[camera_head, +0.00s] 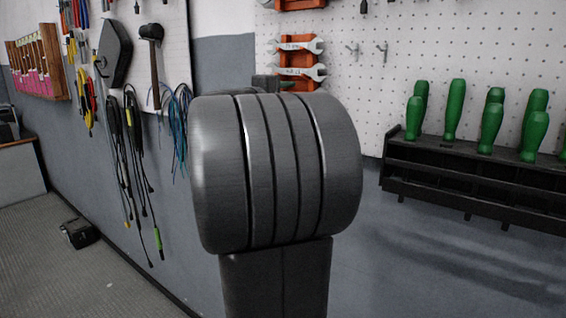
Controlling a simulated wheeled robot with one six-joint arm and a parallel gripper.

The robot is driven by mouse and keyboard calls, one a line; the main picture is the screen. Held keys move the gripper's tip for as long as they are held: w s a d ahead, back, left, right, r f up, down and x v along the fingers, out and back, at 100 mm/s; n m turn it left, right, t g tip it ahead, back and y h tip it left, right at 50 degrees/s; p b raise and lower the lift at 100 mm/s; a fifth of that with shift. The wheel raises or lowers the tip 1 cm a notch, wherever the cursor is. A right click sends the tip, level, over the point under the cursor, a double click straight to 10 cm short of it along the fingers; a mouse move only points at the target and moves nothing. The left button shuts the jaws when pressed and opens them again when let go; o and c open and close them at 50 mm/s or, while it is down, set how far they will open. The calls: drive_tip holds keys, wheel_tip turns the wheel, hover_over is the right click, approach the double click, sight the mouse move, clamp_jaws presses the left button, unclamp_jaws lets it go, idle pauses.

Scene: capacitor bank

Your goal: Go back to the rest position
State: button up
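A large dark grey ribbed cylinder on a grey upright block fills the middle of the camera_head view; it looks like a joint of my own arm. My gripper is not in view, so its opening and anything it may hold cannot be seen. The arm part hides some of the wall behind it.
A white pegboard (447,43) carries wrenches in an orange holder (300,60). A black rack (465,180) holds several green-handled tools (491,125). Cables (130,150) and a hammer (152,60) hang at left. A small black object (80,232) lies on the clear grey floor.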

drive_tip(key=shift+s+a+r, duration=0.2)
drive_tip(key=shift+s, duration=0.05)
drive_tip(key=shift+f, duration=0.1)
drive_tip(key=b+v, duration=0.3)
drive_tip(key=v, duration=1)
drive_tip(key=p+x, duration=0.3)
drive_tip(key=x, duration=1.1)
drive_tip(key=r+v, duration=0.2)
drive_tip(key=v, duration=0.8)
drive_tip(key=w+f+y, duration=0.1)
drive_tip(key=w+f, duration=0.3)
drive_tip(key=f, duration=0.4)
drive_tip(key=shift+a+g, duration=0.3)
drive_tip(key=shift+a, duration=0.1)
